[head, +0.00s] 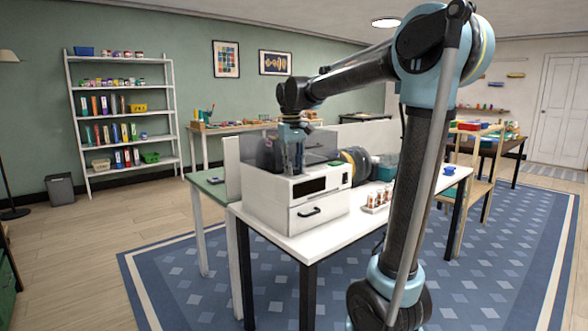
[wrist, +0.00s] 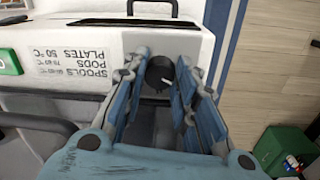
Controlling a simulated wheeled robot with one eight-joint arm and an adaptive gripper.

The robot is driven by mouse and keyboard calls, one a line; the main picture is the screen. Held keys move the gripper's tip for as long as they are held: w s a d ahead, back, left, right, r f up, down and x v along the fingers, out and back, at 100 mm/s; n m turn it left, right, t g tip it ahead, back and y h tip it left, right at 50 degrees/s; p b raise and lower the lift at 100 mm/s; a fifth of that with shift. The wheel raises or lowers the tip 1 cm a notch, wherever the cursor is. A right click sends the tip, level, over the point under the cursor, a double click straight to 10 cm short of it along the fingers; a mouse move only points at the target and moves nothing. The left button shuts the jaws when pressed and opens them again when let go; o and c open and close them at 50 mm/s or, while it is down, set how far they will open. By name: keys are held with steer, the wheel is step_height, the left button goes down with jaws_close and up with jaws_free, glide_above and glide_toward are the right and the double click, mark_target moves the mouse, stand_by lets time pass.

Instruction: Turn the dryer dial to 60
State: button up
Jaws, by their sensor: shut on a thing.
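The dryer (head: 322,218) is a white box with a clear smoky lid and a dark display, standing on a white table. It also shows in the wrist view (wrist: 88,38), with a printed label reading in part "SPOOLS PODS PLATES 50 °C". The black round dial (wrist: 158,74) has a white pointer mark. My gripper (wrist: 162,82) points at the dial, with a blue-grey finger on each side of it, shut on it. In the head view my gripper (head: 293,155) is at the dryer's top; the dial is hidden there. The dial's scale numbers cannot be read.
The dryer's drawer has a black handle (head: 309,212). A rack of small copper-coloured items (head: 376,202) stands right of the dryer, with dark spools (head: 355,163) behind.

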steer(key=shift+w, duration=0.15)
steer(key=o, duration=1.1)
steer(key=shift+r, duration=0.1)
steer(key=r, duration=1.1)
steer(key=shift+a+r, duration=0.25)
steer(key=shift+r, duration=0.1)
steer(key=shift+s, duration=0.2)
